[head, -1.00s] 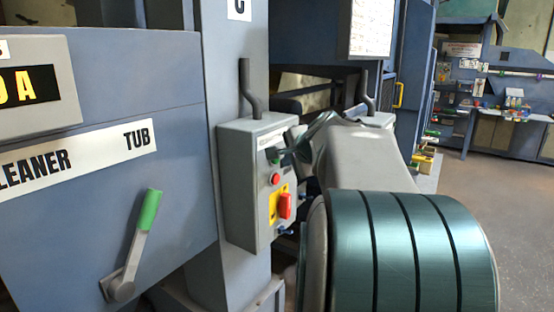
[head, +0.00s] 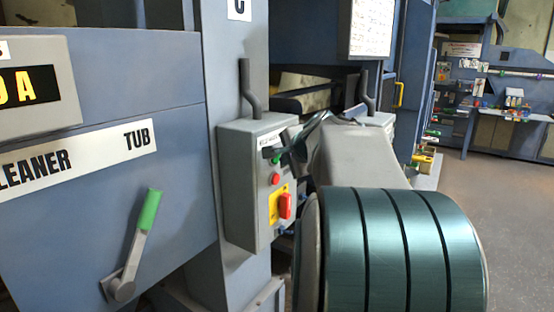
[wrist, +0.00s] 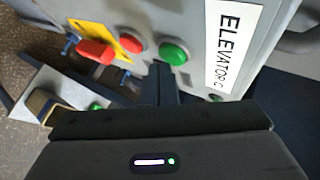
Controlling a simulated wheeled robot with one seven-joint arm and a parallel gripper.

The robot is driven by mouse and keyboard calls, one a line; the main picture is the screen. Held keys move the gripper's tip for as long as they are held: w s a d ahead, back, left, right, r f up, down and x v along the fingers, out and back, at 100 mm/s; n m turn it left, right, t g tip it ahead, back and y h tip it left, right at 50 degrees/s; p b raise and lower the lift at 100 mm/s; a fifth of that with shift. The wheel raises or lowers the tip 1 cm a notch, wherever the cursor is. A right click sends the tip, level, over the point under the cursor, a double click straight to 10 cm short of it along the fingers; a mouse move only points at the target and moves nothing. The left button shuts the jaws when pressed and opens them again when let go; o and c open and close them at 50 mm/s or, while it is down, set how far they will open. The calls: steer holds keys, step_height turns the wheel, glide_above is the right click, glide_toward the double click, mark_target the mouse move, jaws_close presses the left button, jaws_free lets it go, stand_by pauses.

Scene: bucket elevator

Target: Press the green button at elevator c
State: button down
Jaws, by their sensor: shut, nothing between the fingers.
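The grey control box (head: 240,185) of elevator c stands on a blue-grey post under a "C" sign. In the wrist view its label reads "ELEVATOR C" (wrist: 225,45). The round green button (wrist: 173,54) sits beside that label, fully visible there; in the head view the green button (head: 275,159) is partly covered by my gripper (head: 287,157). My gripper also shows in the wrist view (wrist: 160,68), shut and empty, its tips close to the green button's lower left edge. Whether they touch it I cannot tell.
A red button (wrist: 131,40) lies just beside the green one. Beyond it is a red switch (wrist: 97,51) on a yellow plate (head: 272,208). A dark bent lever (head: 249,90) rises above the box. A green-handled crank (head: 148,212) is at left; open floor (head: 515,210) lies at right.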

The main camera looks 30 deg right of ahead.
steer(key=shift+w+a, duration=0.2)
steer(key=shift+w, duration=0.25)
stand_by(0.6)
steer(key=shift+s+d, duration=0.3)
steer(key=shift+s, duration=0.5)
steer(key=s, duration=0.1)
steer(key=s+d+b, duration=0.1)
steer(key=s, duration=0.1)
steer(key=s+d+b, duration=0.1)
steer(key=shift+s, duration=0.35)
stand_by(0.9)
